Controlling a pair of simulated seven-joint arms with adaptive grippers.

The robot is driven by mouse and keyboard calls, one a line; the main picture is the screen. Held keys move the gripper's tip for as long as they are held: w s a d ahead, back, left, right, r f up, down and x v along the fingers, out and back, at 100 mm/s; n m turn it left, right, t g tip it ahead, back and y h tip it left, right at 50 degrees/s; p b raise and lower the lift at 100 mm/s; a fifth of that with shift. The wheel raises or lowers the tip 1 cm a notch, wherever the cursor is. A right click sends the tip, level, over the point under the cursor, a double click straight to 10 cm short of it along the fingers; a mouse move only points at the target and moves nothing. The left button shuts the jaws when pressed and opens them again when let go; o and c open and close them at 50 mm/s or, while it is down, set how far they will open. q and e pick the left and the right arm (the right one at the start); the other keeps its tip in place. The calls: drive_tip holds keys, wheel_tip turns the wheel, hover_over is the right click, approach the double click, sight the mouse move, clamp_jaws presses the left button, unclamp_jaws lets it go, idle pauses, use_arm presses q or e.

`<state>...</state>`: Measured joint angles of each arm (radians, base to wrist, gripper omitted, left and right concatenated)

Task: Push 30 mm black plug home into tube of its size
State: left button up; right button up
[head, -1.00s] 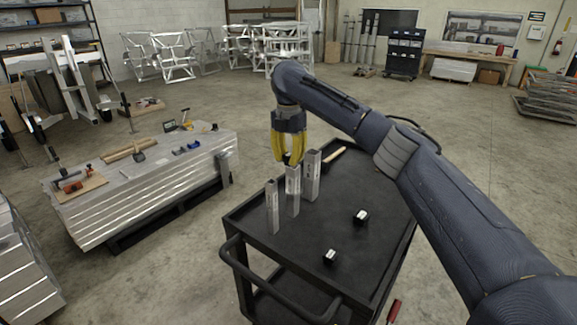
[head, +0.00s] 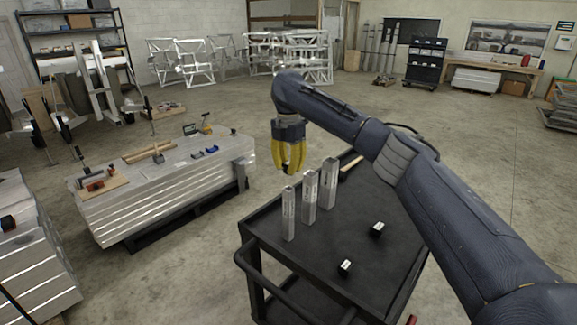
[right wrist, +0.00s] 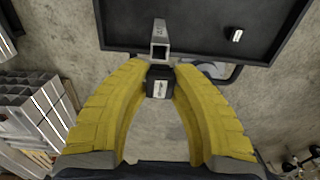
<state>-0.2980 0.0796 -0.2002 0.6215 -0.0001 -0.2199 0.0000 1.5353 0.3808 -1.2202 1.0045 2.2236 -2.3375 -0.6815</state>
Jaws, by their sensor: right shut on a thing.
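My right gripper (head: 288,170) has yellow fingers and points down, appearing just above the front left tube in the head view. In the right wrist view its fingertips (right wrist: 160,72) are closed on a black plug (right wrist: 158,85) with a white label. A square aluminium tube (right wrist: 160,42) shows its open end just beyond the plug; the plug appears apart from it. In the head view three upright tubes stand in a row on the cart: front left (head: 289,213), middle (head: 309,190) and back right (head: 329,183). The plug's size cannot be read. My left gripper is not in view.
Two more black plugs, one nearer (head: 345,267) and one farther (head: 378,229), lie on the black cart (head: 310,245). A wooden-handled tool (head: 352,165) lies at its back. A stack of aluminium (head: 165,190) with tools stands left, across open floor.

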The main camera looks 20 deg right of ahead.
sight(288, 162)
drive_tip(key=shift+f, duration=3.2)
drive_tip(key=shift+f, duration=0.15)
drive_tip(key=o, duration=0.9)
wheel_tip(288, 162, up, 12)
drive_tip(key=shift+r, duration=0.1)
